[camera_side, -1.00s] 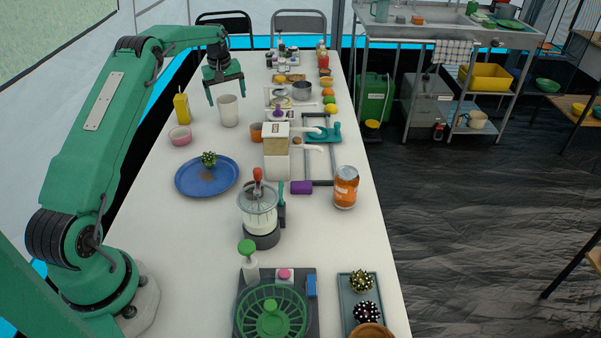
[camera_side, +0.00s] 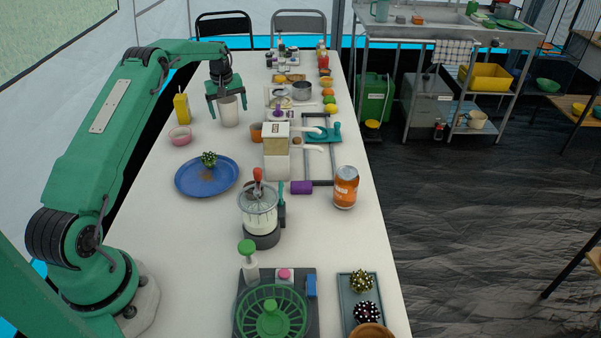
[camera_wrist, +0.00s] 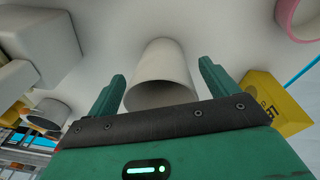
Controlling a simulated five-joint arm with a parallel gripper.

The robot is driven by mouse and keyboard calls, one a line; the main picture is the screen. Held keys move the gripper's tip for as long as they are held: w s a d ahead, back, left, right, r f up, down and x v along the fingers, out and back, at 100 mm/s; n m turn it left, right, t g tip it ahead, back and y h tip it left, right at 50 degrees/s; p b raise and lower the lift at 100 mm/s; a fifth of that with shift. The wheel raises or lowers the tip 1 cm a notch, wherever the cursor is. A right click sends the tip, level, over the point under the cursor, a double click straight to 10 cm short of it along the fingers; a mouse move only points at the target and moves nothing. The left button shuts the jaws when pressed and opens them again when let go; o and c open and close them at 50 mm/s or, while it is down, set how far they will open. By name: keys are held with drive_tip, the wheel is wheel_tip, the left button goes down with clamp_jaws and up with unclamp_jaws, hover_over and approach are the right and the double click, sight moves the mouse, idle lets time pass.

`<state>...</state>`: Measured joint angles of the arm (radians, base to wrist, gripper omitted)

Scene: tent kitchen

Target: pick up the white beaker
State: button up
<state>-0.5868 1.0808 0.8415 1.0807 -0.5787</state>
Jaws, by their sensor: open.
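The white beaker (camera_side: 229,113) stands upright on the white table, in the far left part of the side view. My gripper (camera_side: 228,108) is open with its fingers pointing down, one on each side of the beaker near its rim. In the wrist view the beaker (camera_wrist: 163,77) is between the two spread fingers of my gripper (camera_wrist: 162,80), with a gap visible on both sides. The beaker's rim faces the wrist camera. No contact is visible.
A pink bowl (camera_side: 180,135) and a yellow carton (camera_side: 182,108) stand left of the beaker. A blue plate (camera_side: 206,177) lies nearer the camera.

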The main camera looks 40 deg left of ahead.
drive_tip(key=c, duration=1)
drive_tip(key=shift+r, duration=0.15)
drive_tip(key=shift+c, duration=0.2)
drive_tip(key=shift+r, duration=1.3)
drive_tip(key=d+r, duration=0.8)
drive_tip(key=d, duration=0.3)
drive_tip(key=shift+w+d, duration=0.25)
drive_tip(key=shift+d, duration=0.05)
